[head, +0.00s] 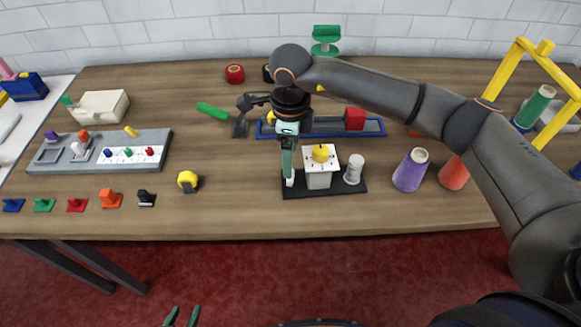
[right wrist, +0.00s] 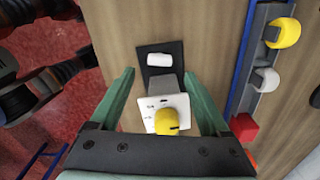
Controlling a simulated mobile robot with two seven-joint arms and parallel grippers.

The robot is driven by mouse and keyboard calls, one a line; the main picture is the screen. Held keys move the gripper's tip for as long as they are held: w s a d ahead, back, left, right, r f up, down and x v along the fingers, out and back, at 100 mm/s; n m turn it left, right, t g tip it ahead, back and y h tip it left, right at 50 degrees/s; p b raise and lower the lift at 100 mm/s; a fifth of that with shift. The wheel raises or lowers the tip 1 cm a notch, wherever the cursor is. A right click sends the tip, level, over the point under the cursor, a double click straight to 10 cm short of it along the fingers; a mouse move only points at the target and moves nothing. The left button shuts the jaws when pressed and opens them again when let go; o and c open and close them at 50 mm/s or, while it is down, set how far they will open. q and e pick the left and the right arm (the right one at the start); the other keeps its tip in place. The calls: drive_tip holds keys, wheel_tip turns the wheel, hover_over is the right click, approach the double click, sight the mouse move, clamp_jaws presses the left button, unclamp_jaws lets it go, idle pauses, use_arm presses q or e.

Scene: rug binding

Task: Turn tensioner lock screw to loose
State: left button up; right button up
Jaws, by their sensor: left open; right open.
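The tensioner stands on a black base plate (head: 345,188) near the middle of the table. It has a white-topped box (head: 318,180) with a yellow lock screw knob (head: 320,153) on its face and a white roller (head: 354,169) beside it. In the right wrist view the yellow knob (right wrist: 166,121) sits on a white plate (right wrist: 150,104) with small dark marks, too small to read. My right gripper (right wrist: 160,75) is open, its green fingers on either side of the box, apart from the knob. My left gripper (head: 182,316) is open and empty, low in front of the table.
A blue tray (head: 270,132) with a red block (head: 355,119) lies behind the tensioner. Purple (head: 410,170) and orange (head: 454,174) cones stand to its right. A yellow tape-measure-like item (head: 188,181) and a grey control panel (head: 115,167) lie left. The front table strip is mostly clear.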

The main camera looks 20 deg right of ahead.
wheel_tip(320, 180, up, 7)
drive_tip(key=shift+f+b, duration=0.15)
drive_tip(key=shift+b, duration=0.2)
idle(0.3)
